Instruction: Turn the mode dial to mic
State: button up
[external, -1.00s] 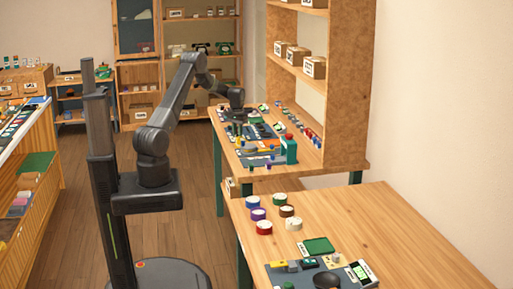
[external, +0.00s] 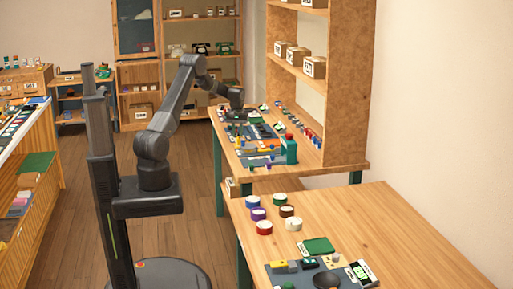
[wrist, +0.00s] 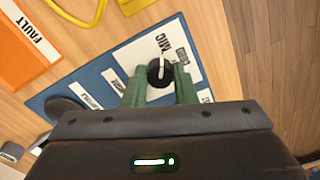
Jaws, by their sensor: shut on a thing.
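The mode dial (wrist: 160,73) is a round black knob with a white pointer line, on a white plate (wrist: 142,50) in the wrist view. The pointer line runs up the picture, just left of the printed MIC label (wrist: 165,42). My gripper (wrist: 160,80) has its green fingers on either side of the knob and is shut on it. In the external view my gripper (external: 236,117) is low over the far workbench; the dial is too small to make out there.
A blue panel (wrist: 93,78) with small white labels surrounds the plate. An orange FAULT tray (wrist: 22,50) and a yellow cable (wrist: 85,18) lie at upper left. In the external view a teal block (external: 290,149) stands near the bench's front, below a wooden shelf (external: 345,100).

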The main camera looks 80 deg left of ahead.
aim_at(238, 134)
jog(key=o, duration=1)
notch_tip(238, 134, up, 14)
jog(key=b, duration=0.1)
jog(key=shift+f, duration=0.1)
notch_tip(238, 134, down, 14)
jog(key=shift+r+p, duration=0.1)
jog(key=shift+p, duration=0.4)
dwell(0.4)
